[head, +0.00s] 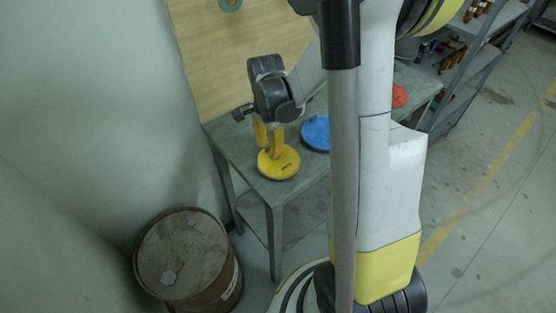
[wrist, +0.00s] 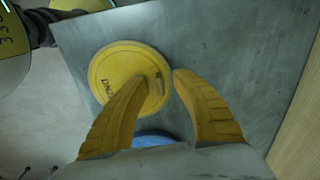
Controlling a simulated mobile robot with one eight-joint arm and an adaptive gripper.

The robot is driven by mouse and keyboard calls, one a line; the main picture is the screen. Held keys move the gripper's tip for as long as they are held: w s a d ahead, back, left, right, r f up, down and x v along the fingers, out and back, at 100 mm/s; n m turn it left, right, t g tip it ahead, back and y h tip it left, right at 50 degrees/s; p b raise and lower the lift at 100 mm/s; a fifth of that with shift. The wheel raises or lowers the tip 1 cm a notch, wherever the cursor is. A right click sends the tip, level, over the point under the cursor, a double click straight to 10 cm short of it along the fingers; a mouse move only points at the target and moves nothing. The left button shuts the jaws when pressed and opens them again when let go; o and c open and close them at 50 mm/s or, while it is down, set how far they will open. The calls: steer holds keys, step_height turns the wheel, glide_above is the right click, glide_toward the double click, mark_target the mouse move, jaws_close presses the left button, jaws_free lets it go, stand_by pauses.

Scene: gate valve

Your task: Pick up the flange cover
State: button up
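A yellow round flange cover (head: 279,163) lies flat near the front left corner of the grey table. My gripper (head: 268,150) points down just above this cover. In the wrist view my gripper (wrist: 163,75) has its two yellow fingers apart, with a narrow gap between the tips.
A blue cover (head: 316,134) lies right of the yellow one, and a red cover (head: 399,96) lies farther right on the table (head: 235,150). A wooden board (head: 240,60) stands behind. A rusty barrel (head: 190,255) stands at the front left. Shelving (head: 470,70) is at the right.

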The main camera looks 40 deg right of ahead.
jaws_close()
steer(key=shift+r, duration=0.1)
